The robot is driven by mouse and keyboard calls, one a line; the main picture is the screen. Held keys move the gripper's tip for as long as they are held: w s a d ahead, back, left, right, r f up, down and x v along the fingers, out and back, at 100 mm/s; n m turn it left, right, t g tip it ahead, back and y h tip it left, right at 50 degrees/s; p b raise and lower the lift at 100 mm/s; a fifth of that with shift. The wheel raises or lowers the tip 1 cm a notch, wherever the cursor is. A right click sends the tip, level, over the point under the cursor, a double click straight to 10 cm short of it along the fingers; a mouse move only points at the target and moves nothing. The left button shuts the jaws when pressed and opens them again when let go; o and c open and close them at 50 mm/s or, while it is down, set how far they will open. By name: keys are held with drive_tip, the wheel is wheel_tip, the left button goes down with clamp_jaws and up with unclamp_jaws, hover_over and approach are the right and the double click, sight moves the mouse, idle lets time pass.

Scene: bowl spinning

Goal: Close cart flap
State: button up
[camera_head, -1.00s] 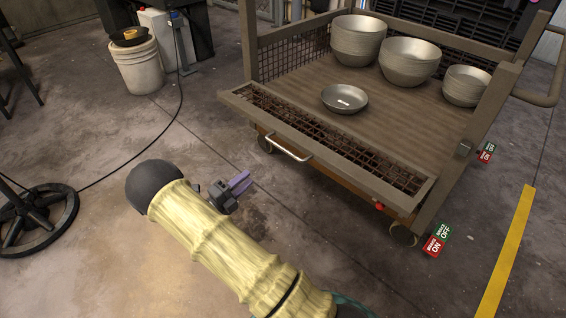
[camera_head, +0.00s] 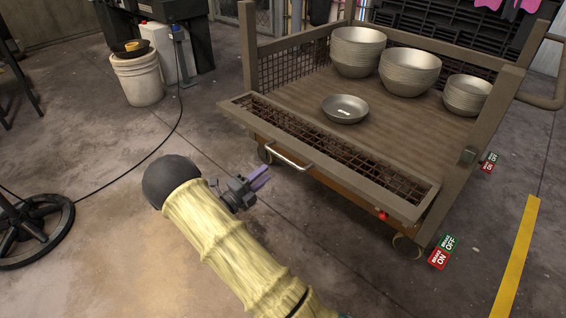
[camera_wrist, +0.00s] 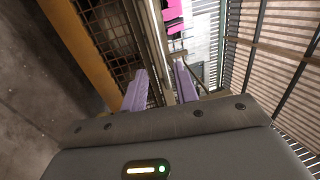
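The cart flap (camera_head: 330,157) is a brown framed mesh panel, folded down and outward at the cart's front. A silver handle (camera_head: 289,157) sits on its outer side. My gripper (camera_head: 260,178) is just left of and below the handle, apart from it in the head view. In the wrist view its two purple fingers (camera_wrist: 160,90) are spread with a gap between them, and nothing is held. The flap's mesh and a metal bar appear beyond the fingers there. The cart (camera_head: 310,82) stands behind the flap, with mesh sides.
Stacks of metal bowls (camera_head: 410,72) and a single bowl (camera_head: 345,109) rest on the cart deck. A white bucket (camera_head: 138,78) stands at the left. A dark wheel-shaped base (camera_head: 35,228) and a cable lie left. The floor before the flap is clear.

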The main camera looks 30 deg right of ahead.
sight(283, 158)
drive_tip(key=b+x, duration=0.3)
drive_tip(key=x, duration=0.6)
drive_tip(key=shift+d+r+b, duration=0.1)
drive_tip(key=shift+d+b, duration=0.2)
drive_tip(key=shift+d, duration=0.1)
clamp_jaws()
